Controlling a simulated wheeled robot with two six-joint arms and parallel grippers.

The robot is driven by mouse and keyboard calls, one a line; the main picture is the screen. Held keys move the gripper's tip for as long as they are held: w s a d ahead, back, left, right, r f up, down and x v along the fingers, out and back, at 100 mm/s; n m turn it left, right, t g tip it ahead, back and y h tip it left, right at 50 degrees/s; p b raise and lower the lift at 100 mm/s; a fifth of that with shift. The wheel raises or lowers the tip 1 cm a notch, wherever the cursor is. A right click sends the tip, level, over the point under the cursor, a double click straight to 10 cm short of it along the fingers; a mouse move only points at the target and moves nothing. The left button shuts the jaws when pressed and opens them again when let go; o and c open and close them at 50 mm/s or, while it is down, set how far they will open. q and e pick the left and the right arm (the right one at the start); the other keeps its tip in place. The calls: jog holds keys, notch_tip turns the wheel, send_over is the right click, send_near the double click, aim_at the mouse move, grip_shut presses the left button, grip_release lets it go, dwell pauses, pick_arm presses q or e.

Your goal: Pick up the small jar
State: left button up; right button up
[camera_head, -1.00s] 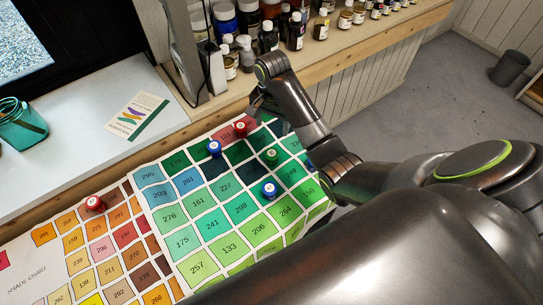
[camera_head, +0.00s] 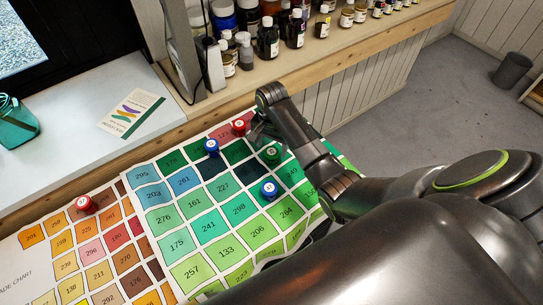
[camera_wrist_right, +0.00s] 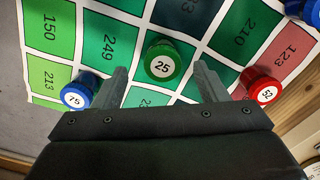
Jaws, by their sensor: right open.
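Several small round jars with numbered lids stand on the shade chart (camera_head: 165,218). The green jar labelled 25 (camera_head: 272,152) is close to my right gripper (camera_head: 260,136). In the right wrist view this green jar (camera_wrist_right: 162,62) lies ahead, in line with the gap between the two fingers of my right gripper (camera_wrist_right: 165,75), which are apart and empty. A blue jar labelled 75 (camera_wrist_right: 80,90) is left of the fingers, and a red jar labelled 52 (camera_wrist_right: 262,86) is right of them. Another blue jar (camera_head: 211,147) and a red jar (camera_head: 85,204) stand farther left. My left gripper is out of view.
Bottles and paint jars (camera_head: 268,38) line the wooden shelf (camera_head: 330,55) behind the chart. A teal glass jar (camera_head: 17,122) and a card (camera_head: 132,113) are on the pale sill at left. The chart's lower left is mostly clear.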

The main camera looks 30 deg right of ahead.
aim_at(271, 152)
jog(key=shift+w+f+p, duration=0.15)
jog(key=shift+f+p, duration=0.15)
jog(key=shift+f, duration=2.35)
jog(key=c, duration=1.1)
jog(key=shift+r, duration=0.15)
